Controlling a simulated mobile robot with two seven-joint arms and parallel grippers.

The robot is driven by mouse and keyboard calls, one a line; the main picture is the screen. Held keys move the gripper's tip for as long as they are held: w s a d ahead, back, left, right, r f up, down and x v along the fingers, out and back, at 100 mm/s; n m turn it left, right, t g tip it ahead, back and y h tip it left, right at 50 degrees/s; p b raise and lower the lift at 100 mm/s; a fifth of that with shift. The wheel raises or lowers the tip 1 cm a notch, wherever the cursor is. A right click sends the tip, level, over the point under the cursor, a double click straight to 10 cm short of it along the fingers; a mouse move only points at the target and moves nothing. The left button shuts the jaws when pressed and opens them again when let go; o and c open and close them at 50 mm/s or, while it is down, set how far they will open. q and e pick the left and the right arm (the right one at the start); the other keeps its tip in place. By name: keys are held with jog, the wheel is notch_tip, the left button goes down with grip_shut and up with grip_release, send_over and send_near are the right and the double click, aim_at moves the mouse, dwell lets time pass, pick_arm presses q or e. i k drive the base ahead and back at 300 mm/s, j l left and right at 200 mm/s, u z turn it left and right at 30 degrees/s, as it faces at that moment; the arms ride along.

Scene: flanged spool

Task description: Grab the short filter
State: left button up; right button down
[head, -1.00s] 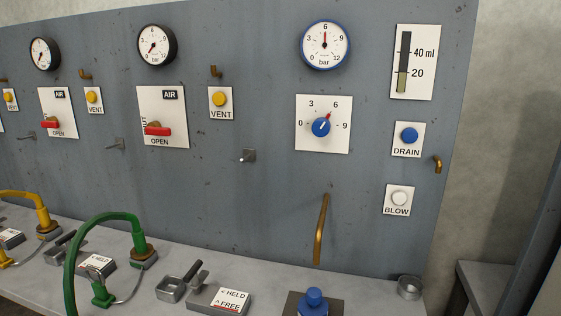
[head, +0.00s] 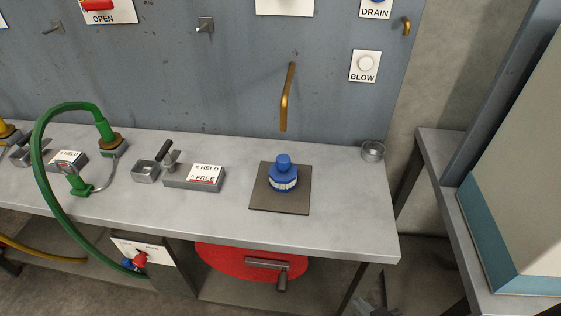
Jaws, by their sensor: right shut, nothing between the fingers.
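No part is labelled as a filter. A short blue capped piece (head: 284,173) with a pale ring around its lower body stands upright on a dark square mat (head: 264,203) on the bench; I cannot tell whether it is the short filter. My right gripper (head: 369,307) shows only as a grey bit at the bottom edge, below the bench front and well apart from the blue piece. It is shut and empty. My left gripper is out of view.
The grey bench (head: 235,222) has free room around the mat. A small metal cup (head: 373,151) stands at its right rear corner. A brass pipe (head: 287,97) hangs behind the mat. A HELD/FREE block (head: 194,179) and green hose (head: 43,190) lie left. A side table (head: 440,190) stands right.

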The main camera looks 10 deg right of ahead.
aim_at(282, 174)
jog(key=z, duration=0.4)
jog(key=k+j+z, duration=0.1)
jog(key=z, duration=0.65)
jog(key=k+z, duration=0.1)
jog(key=z, duration=0.3)
jog(key=k, duration=0.55)
jog(key=i+j, duration=0.2)
jog(key=i, duration=0.25)
